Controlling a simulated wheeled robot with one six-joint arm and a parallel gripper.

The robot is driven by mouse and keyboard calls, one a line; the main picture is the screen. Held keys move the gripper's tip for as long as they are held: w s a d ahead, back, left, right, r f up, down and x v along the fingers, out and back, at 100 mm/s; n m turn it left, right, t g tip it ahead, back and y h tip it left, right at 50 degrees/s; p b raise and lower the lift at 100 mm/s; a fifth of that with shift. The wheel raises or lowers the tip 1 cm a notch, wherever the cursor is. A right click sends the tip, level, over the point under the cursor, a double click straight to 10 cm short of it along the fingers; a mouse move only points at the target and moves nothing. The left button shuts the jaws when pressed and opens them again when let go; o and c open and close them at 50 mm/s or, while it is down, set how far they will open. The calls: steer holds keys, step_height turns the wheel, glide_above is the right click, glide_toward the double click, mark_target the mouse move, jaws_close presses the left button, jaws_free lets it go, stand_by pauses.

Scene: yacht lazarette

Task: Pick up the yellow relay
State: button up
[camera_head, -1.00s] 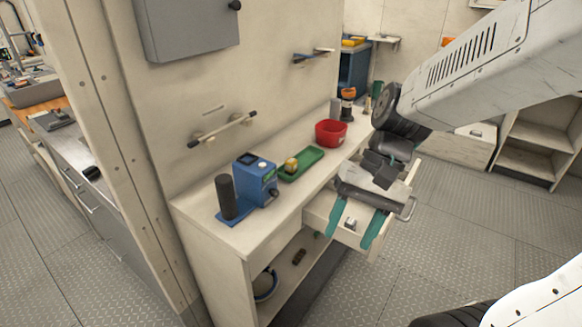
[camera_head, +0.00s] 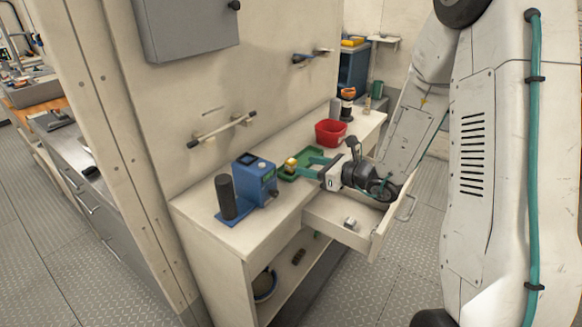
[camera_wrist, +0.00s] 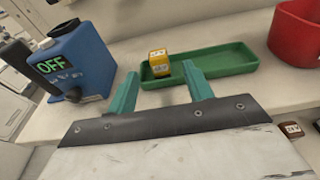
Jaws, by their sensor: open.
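The yellow relay (camera_head: 290,163) sits at the left end of the green tray (camera_head: 287,178) on the bench top. In the wrist view the relay (camera_wrist: 158,62) is a small yellow block with a lettered label, standing in the green tray (camera_wrist: 225,50). My gripper (camera_head: 300,168) is open, its two teal fingers pointing across the bench at the tray. Nothing is between the fingers.
A blue device (camera_head: 255,180) reading OFF in the wrist view (camera_wrist: 78,62) stands left of the tray. A red bin (camera_head: 331,132) stands right of it.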

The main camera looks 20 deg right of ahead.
mark_target(295, 162)
steer(key=x, duration=0.7)
steer(key=shift+a+r, duration=0.1)
jaws_close()
